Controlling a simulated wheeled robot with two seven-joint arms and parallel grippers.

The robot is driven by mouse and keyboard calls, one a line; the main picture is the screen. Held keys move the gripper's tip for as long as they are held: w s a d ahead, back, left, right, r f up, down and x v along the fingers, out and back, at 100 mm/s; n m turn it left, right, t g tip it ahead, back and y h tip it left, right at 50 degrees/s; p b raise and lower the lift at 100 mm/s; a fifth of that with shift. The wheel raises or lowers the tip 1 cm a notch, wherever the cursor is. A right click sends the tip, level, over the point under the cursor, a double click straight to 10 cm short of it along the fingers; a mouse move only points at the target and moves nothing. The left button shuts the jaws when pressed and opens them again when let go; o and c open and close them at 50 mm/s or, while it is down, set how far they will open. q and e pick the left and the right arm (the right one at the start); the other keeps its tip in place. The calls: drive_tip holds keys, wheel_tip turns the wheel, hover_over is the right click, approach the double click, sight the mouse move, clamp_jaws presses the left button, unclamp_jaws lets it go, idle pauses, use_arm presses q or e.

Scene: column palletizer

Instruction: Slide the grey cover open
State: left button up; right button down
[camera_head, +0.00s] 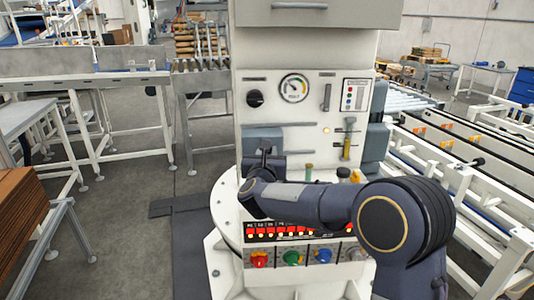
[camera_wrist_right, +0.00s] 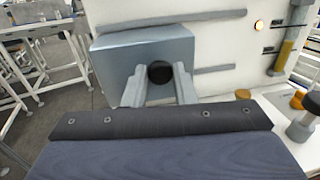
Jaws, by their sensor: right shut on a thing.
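The grey cover (camera_head: 251,135) is a blue-grey box on the white column's front panel, at the left part of two horizontal rails. It also shows in the right wrist view (camera_wrist_right: 128,58), with a round black knob (camera_wrist_right: 160,71) on its face. My right gripper (camera_head: 265,150) reaches in from the right and is at the cover. In the right wrist view its two fingers (camera_wrist_right: 160,82) stand on either side of the knob and are shut on it. My left gripper is in neither view.
Above the cover are a black dial (camera_head: 255,98) and a round gauge (camera_head: 294,88). The rails (camera_head: 300,124) run clear to the right of the cover. Below my arm is a panel with coloured knobs (camera_head: 291,258). Small bottles (camera_wrist_right: 302,126) stand on the ledge at right.

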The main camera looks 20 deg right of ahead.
drive_tip(key=s+d+b, duration=0.2)
drive_tip(key=d+b, duration=0.6)
drive_tip(key=d, duration=0.2)
drive_tip(key=shift+b, duration=0.3)
drive_tip(key=shift+a, duration=0.1)
drive_tip(key=c, duration=1.2)
unclamp_jaws()
drive_tip(key=b+v, duration=0.1)
drive_tip(key=v, duration=0.7)
